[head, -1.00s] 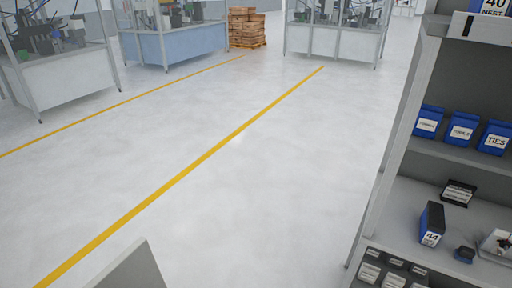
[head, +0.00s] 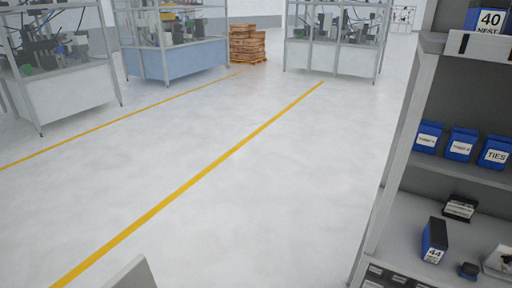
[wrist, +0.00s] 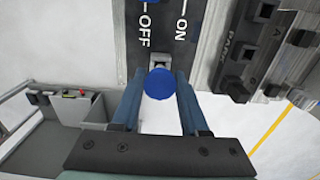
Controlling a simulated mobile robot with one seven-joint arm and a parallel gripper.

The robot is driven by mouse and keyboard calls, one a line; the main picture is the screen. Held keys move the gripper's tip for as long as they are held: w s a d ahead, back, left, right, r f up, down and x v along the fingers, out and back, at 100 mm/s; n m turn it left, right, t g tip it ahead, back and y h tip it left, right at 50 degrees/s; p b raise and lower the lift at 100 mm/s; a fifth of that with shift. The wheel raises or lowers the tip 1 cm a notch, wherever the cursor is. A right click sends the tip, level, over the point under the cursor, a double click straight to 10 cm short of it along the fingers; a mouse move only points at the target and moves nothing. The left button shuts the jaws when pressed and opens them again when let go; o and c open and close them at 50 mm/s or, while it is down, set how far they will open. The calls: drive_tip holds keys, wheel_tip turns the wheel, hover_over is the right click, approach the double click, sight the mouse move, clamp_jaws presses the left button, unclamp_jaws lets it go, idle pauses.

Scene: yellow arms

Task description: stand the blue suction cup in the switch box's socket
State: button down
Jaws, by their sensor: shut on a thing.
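The blue suction cup (wrist: 159,85) shows as a round blue disc in the wrist view. It sits between the fingers of my gripper (wrist: 159,77), which is shut on it. Just beyond the cup is a dark panel (wrist: 166,22) marked OFF and ON, which looks like the switch box. A small grey metal piece (wrist: 160,58) lies on the panel's near end, right behind the cup. I cannot tell whether this is the socket, or whether the cup touches it. My gripper is not in the head view.
A grey station (wrist: 65,125) shows at lower left. In the head view, a shelf (head: 400,215) with blue boxes stands right; the floor (head: 270,180) is open.

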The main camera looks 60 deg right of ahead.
drive_tip(key=shift+f+b, duration=0.3)
drive_tip(key=shift+f, duration=0.4)
drive_tip(key=shift+c, duration=1.7)
unclamp_jaws()
drive_tip(key=shift+r, duration=0.1)
wheel_tip(320, 180, up, 6)
drive_tip(key=p, duration=0.5)
drive_tip(key=shift+f+p, duration=0.25)
drive_tip(key=shift+p, duration=0.15)
drive_tip(key=shift+f, duration=0.1)
clamp_jaws()
